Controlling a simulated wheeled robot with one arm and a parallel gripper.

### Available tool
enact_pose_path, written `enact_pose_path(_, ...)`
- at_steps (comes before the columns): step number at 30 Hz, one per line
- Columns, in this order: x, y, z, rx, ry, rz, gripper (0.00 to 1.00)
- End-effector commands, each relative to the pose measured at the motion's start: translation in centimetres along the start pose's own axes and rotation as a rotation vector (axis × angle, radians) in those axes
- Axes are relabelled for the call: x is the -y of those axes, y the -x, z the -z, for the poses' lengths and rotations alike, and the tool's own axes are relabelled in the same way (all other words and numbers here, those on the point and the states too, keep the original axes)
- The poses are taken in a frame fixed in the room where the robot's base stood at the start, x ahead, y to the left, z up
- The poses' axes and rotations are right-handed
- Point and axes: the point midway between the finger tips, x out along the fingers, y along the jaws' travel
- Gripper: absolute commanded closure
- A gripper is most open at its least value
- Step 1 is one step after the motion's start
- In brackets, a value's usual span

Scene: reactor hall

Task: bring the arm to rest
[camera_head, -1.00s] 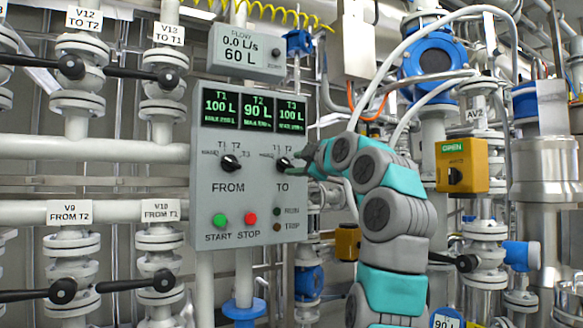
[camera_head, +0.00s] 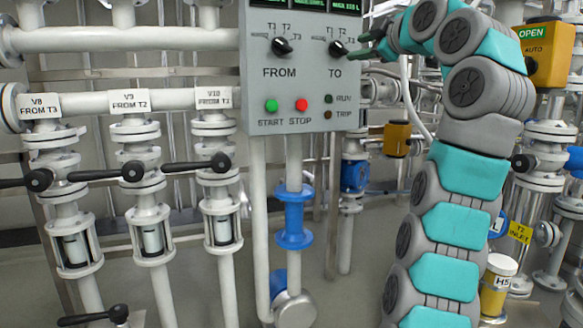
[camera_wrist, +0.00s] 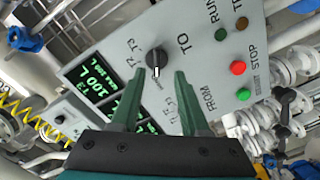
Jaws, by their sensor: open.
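My arm (camera_head: 455,210) is grey and teal and stands raised at the right in the head view, bent over toward the grey control panel (camera_head: 262,95). My gripper (camera_head: 368,50) is at the panel's right edge, close to the black TO knob (camera_head: 338,47). In the wrist view my gripper (camera_wrist: 161,75) has its two green fingers apart, with the TO knob (camera_wrist: 155,65) showing between and just beyond their tips. I cannot tell whether a finger touches the knob.
The FROM knob (camera_head: 283,46), green START button (camera_head: 271,105) and red STOP button (camera_head: 301,104) are on the panel. Black-handled valves (camera_head: 133,171) stand at the left. A yellow OPEN/AUTO box (camera_head: 549,52) is close to my arm at right. A yellow container (camera_head: 496,285) stands low right.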

Motion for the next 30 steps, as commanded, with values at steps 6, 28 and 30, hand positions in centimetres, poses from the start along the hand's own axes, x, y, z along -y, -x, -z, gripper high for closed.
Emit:
enact_pose_path(6,0.9,-1.4,-0.8,0.055,-0.221,0.131,0.55)
enact_pose_path(28,18.6,1.5,-2.9,0.486,-0.755,0.543,0.55)
enact_pose_path(30,20.8,2.8,-3.2,0.544,-0.788,0.57,0.55)
